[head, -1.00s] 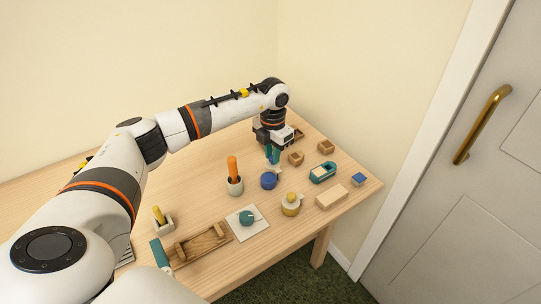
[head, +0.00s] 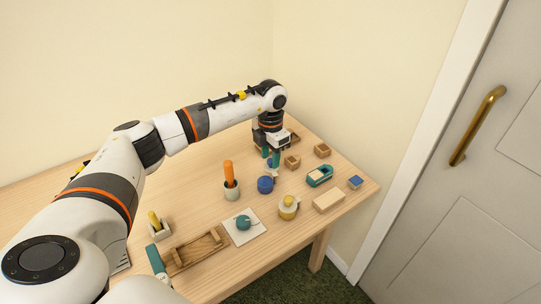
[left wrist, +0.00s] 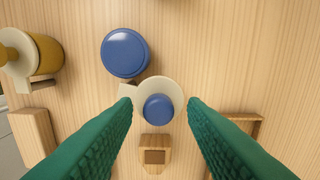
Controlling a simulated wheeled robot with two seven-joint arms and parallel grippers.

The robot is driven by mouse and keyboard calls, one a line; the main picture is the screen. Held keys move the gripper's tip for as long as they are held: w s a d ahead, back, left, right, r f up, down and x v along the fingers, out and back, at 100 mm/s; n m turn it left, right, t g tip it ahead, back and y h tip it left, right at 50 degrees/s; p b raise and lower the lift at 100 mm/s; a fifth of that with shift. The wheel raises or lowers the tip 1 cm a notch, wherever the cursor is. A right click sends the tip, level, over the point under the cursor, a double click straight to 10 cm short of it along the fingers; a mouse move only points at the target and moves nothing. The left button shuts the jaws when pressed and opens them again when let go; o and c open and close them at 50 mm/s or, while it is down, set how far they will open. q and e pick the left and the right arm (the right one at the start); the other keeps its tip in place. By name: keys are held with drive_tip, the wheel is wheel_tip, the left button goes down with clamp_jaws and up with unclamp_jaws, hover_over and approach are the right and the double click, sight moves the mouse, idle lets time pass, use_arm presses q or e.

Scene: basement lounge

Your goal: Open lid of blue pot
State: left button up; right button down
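The blue pot (head: 265,185) stands on the wooden table. In the left wrist view it is a round blue shape (left wrist: 125,53) with no cream lid on top. A cream lid (left wrist: 172,88) with a blue knob (left wrist: 158,108) is beside the pot, on its far side in the head view. My left gripper (head: 270,160) points down over the lid. Its teal fingers (left wrist: 160,106) are open on either side of the knob, with a gap on both sides. Whether the lid lies flat on the table is hard to tell. My right gripper is not in view.
A yellow pot (head: 288,208), a pale block (head: 328,201), a teal-and-cream item (head: 319,176) and small wooden boxes (head: 292,162) stand nearby. The wall is close behind.

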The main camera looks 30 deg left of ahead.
sight(271, 160)
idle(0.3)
use_arm(q)
wheel_tip(271, 160, up, 12)
idle(0.4)
idle(0.4)
